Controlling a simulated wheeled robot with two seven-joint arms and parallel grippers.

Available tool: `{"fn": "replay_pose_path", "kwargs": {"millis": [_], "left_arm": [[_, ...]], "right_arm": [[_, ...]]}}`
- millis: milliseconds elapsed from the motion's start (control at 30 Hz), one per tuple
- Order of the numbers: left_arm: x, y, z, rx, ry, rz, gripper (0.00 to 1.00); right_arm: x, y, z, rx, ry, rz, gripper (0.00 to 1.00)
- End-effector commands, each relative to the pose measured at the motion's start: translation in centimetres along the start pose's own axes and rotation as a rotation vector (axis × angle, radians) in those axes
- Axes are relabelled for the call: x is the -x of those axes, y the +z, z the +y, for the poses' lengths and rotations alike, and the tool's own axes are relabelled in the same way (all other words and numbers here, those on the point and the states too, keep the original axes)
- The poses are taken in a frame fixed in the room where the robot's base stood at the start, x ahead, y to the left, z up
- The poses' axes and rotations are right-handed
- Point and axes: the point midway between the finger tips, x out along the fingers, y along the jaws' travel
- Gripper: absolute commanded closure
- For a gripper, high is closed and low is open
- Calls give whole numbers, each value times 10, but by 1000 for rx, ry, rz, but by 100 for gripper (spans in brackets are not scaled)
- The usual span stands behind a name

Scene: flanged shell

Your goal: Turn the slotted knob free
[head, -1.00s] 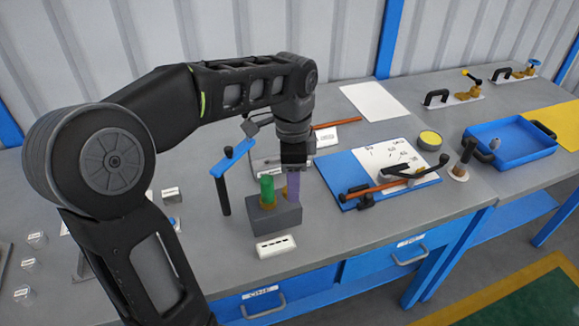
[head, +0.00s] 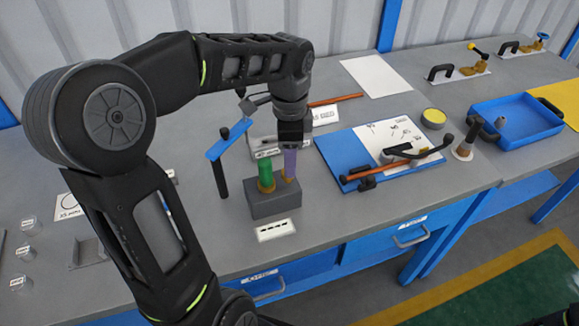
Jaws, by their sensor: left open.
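A grey block (head: 274,205) stands on the bench and carries a green cylinder (head: 266,175) and a purple cylinder (head: 290,164), side by side and upright. Brass-coloured parts show at their feet. My left gripper (head: 293,143) points down directly over the purple cylinder and hides its top. It is open; whether its fingers touch the cylinder cannot be told. No slot can be made out on either cylinder, so I cannot tell which part is the slotted knob. My right gripper is not in view.
A blue-topped post (head: 222,160) stands left of the block. A white label (head: 275,230) lies in front. Right are a blue board (head: 345,157) with tools, a yellow-topped tin (head: 433,117) and a blue tray (head: 514,134). Bare bench lies between block and board.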

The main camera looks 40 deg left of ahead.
Motion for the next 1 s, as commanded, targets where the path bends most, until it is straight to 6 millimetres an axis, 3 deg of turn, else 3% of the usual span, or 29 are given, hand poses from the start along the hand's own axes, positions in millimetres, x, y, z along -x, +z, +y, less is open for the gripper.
{"fn": "replay_pose_path", "kwargs": {"millis": [300, 600, 1000], "left_arm": [[-40, 0, 1, 0, 3, -1, 51], [-43, 0, 0, 0, 0, 1, 51], [-43, 0, 0, 0, 0, 1, 83]], "right_arm": [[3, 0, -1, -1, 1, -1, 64], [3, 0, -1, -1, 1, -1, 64], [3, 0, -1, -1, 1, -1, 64]]}}
